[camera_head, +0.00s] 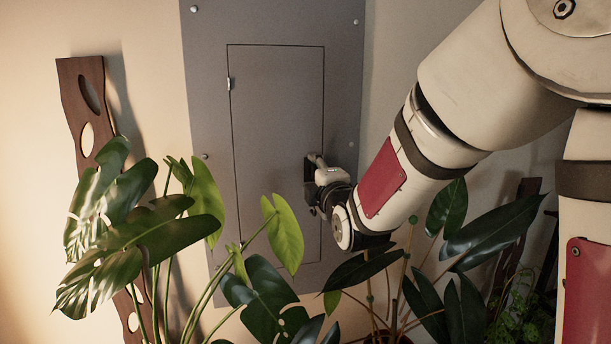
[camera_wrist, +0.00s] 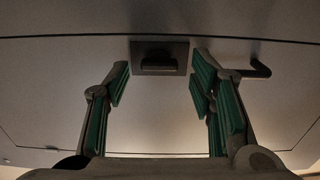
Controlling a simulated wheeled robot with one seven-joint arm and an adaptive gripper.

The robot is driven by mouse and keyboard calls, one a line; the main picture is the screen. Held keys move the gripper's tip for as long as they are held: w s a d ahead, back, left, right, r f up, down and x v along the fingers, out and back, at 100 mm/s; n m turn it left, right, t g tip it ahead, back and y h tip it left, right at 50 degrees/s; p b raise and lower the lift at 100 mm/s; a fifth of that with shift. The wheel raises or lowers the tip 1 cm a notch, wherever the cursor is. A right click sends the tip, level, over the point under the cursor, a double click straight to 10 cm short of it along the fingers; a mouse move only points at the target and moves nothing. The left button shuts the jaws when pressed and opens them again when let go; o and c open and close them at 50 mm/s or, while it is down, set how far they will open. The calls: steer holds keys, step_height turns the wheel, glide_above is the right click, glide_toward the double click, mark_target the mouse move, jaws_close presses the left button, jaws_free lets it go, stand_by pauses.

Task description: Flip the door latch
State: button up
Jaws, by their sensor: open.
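A grey metal panel (camera_head: 208,70) on the wall holds a rectangular door (camera_head: 275,110), which sits flush in its frame. In the wrist view, a dark latch (camera_wrist: 159,58) in a small rectangular plate lies on the door near its edge line. My gripper (camera_wrist: 160,85) is open, with its green-padded fingers on either side of the latch and nothing between them. In the head view my gripper (camera_head: 318,175) is at the right edge of the door, and it hides the latch there. I cannot tell whether the fingers touch the door.
A large-leaved plant (camera_head: 120,245) stands in front of the panel at left and below. Another dark-leaved plant (camera_head: 490,230) is under my arm at right. A brown wooden plank with holes (camera_head: 75,110) leans on the wall. A hinge (camera_head: 229,84) shows on the door's left edge.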

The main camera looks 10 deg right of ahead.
steer(key=s, duration=0.7)
steer(key=s+f+m+g, duration=0.3)
steer(key=s+m+g, duration=0.3)
steer(key=s, duration=0.8)
steer(key=s+f+m+g, duration=0.3)
steer(key=s+m+g, duration=0.3)
steer(key=s+m, duration=0.6)
steer(key=s, duration=0.2)
steer(key=shift+s+d+f, duration=0.2)
steer(key=shift+s+f, duration=0.15)
steer(key=shift+f, duration=0.05)
